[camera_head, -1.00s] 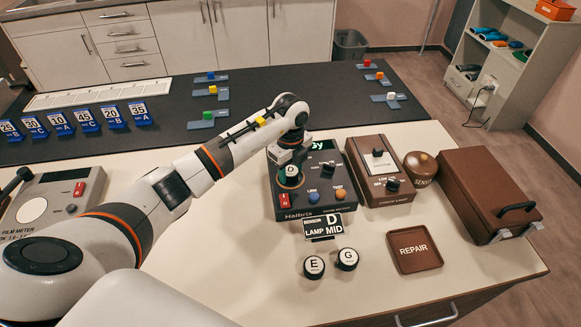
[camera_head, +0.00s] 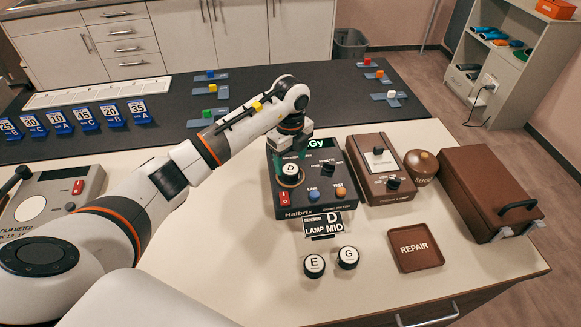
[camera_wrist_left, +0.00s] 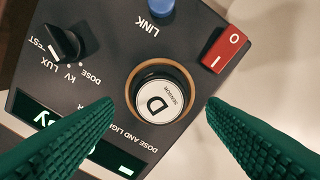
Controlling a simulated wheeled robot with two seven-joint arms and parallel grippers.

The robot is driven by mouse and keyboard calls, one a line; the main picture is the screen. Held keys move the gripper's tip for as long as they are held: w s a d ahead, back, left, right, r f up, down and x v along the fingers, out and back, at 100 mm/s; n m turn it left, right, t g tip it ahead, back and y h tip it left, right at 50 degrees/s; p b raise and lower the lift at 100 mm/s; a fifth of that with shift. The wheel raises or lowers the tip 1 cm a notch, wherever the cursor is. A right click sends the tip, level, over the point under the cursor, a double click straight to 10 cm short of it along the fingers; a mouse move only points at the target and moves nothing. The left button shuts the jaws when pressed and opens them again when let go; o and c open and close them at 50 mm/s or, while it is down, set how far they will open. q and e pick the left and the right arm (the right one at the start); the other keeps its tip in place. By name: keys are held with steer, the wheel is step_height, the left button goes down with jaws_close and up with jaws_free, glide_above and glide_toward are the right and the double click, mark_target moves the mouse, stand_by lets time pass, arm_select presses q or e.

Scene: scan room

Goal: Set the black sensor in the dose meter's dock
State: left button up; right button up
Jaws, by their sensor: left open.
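The black sensor D (camera_head: 290,171), with a white lettered cap, sits in the round dock of the dark dose meter (camera_head: 315,209). In the left wrist view the sensor (camera_wrist_left: 158,98) stands inside the dock's brown-orange ring (camera_wrist_left: 190,78) and shows no clear tilt. My left gripper (camera_head: 292,143) is above the sensor. Its green fingers (camera_wrist_left: 160,104) are open, one on each side of the sensor and apart from it in the wrist view. The meter's display is lit, partly hidden by my wrist. My right gripper is not in view.
Sensors E (camera_head: 314,266) and G (camera_head: 347,258) stand in front of the meter, near a card (camera_head: 323,225) reading sensor D, lamp MID. A brown lamp control box (camera_head: 396,190), a brown repair tray (camera_head: 415,249) and a brown case (camera_head: 488,190) are to the right.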

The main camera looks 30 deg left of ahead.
mark_target(290, 169)
arm_select(q)
step_height(290, 169, up, 9)
steer(key=b, duration=0.1)
steer(key=shift+f, duration=0.15)
steer(key=shift+c, duration=0.3)
stand_by(1.6)
